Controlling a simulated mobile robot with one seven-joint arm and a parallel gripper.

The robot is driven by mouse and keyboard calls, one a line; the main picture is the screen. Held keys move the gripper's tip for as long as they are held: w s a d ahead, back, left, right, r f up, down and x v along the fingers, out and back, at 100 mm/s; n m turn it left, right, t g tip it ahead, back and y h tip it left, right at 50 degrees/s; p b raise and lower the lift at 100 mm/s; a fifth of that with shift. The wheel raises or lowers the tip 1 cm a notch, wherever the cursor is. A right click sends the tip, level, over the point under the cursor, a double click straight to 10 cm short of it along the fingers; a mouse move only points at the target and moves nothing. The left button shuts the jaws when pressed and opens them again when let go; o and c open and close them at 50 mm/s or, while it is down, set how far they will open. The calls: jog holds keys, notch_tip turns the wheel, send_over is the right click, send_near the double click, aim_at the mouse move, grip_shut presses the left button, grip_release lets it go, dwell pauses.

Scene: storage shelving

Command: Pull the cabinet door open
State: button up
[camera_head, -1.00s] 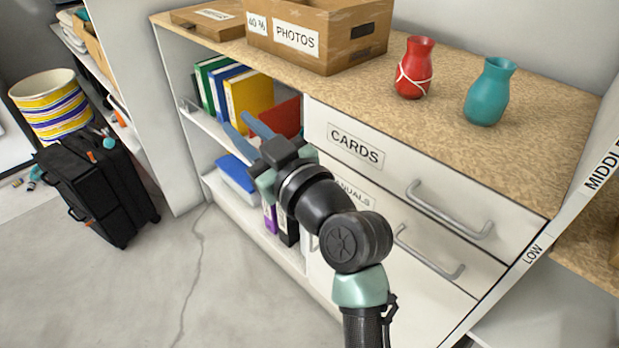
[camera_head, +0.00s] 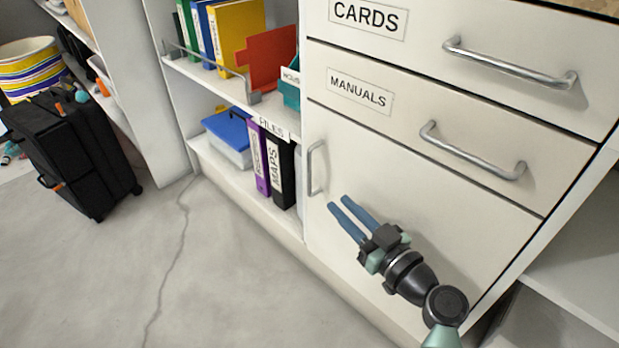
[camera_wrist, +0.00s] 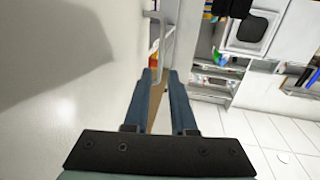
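The white cabinet door (camera_head: 420,205) is the lower panel below the drawers and looks closed. Its vertical silver handle (camera_head: 313,168) is at the door's left edge. My gripper (camera_head: 337,200) is in front of the door, below and right of the handle, with its fingers pointing up and left. The two blue fingers are apart with nothing between them. In the wrist view the fingertips (camera_wrist: 160,74) point toward the pale handle (camera_wrist: 162,42), which lies ahead of them. The white door surface (camera_wrist: 75,90) fills the left. The fingers do not appear to touch the handle.
Two drawers labelled CARDS (camera_head: 440,50) and MANUALS (camera_head: 430,130), with bar handles, are above the door. Open shelves with binders (camera_head: 279,170) and a blue-lidded box (camera_head: 228,135) are to the left. The concrete floor (camera_head: 240,270) in front is clear. A black suitcase (camera_head: 75,155) stands far left.

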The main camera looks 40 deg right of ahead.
aim_at(310, 193)
jog(key=w+b, duration=0.1)
jog(key=w, duration=0.3)
jog(key=w+b, duration=0.1)
jog(key=w, duration=0.2)
jog(key=w+d+b, duration=0.1)
jog(key=w, duration=0.3)
jog(key=shift+w+d, duration=0.1)
jog(key=shift+w, duration=0.2)
grip_shut()
dwell(0.9)
